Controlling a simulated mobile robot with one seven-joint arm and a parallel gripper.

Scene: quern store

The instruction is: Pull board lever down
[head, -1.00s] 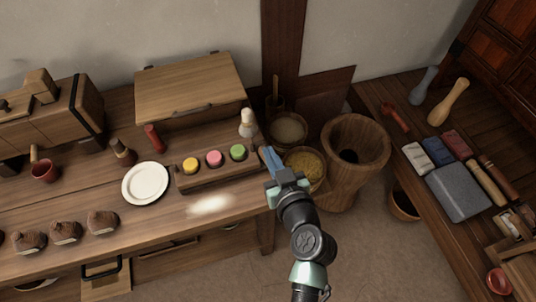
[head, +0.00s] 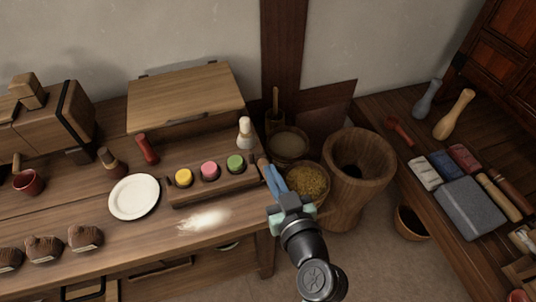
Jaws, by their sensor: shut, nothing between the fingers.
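A wooden block (head: 208,188) with a yellow, a pink and a green round button lies along the right part of the bench. My gripper (head: 268,169) is just right of the block's right end, at the bench's right edge, with its blue fingers shut and empty. A small brown piece shows at the fingertips. I cannot tell whether it is the board lever, or whether the fingers touch it. No lever shows clearly; the gripper may hide part of it.
A white plate (head: 134,197), a red upright peg (head: 147,150) and a white-topped brush (head: 244,132) stand on the bench (head: 140,262). A grain basket (head: 307,181) and a large wooden mortar (head: 345,200) stand close right of my gripper. Floor shows beyond them.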

